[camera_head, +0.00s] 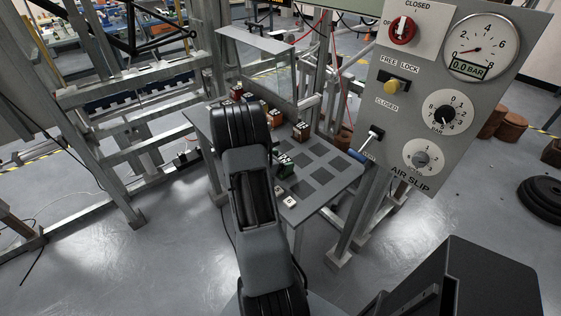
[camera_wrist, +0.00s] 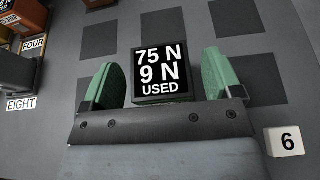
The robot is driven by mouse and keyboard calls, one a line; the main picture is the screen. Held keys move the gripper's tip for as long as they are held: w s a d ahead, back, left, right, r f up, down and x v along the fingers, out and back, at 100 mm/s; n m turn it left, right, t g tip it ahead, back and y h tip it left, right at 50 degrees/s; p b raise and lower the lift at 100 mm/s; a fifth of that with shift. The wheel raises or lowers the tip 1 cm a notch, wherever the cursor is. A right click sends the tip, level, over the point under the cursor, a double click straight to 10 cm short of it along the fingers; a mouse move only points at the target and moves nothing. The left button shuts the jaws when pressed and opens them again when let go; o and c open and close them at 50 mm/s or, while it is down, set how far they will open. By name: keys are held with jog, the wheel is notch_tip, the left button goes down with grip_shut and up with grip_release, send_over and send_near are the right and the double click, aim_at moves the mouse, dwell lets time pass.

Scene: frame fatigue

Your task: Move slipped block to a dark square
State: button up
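A dark block marked "75 N 9 N USED" (camera_wrist: 162,75) sits between my gripper's green fingers in the wrist view. My gripper (camera_wrist: 163,78) straddles it, with a narrow gap showing on each side, so it looks open. In the head view my arm partly hides the gripper and block, near the table's middle. The grey table top (camera_head: 348,180) carries dark squares. Bare ones show beyond the block (camera_wrist: 235,16), to its right (camera_wrist: 293,68), and in the head view (camera_head: 321,175).
A white tag marked "6" (camera_wrist: 288,141) lies right of my gripper. Tags "FOUR" (camera_wrist: 34,44) and "EIGHT" (camera_wrist: 21,104) lie left, beside other blocks. An orange block (camera_head: 301,132) stands at the table's back. The control panel (camera_head: 440,100) overhangs the table's right side.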

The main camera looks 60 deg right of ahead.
jog(key=shift+r+p, duration=0.25)
jog(key=shift+p, duration=0.05)
jog(key=shift+w+a+r, duration=0.1)
jog(key=shift+w+a, duration=0.1)
jog(key=shift+a, duration=0.1)
jog(key=a+r+m+t+y, duration=0.2)
jog(key=a+r+m+y, duration=0.2)
jog(key=a, duration=1)
jog(key=a+r+m+t+y, duration=0.3)
jog(key=a+r+m+y, duration=0.1)
jog(key=a, duration=1.1)
jog(key=s+a+r+m+t+y, duration=0.1)
jog(key=a+r+m+t+y, duration=0.2)
jog(key=a, duration=1.1)
jog(key=shift+s+a+r+m+y+b, duration=0.1)
jog(key=shift+r+m+y+b, duration=0.1)
jog(key=shift+r+m+y, duration=0.5)
jog(key=shift+a+r+m+y+b, duration=0.15)
jog(key=shift+r+m+y, duration=0.15)
jog(key=shift+r+m, duration=0.65)
jog(key=shift+d+r+p, duration=0.1)
jog(key=shift+r+p, duration=0.3)
jog(key=shift+r, duration=0.05)
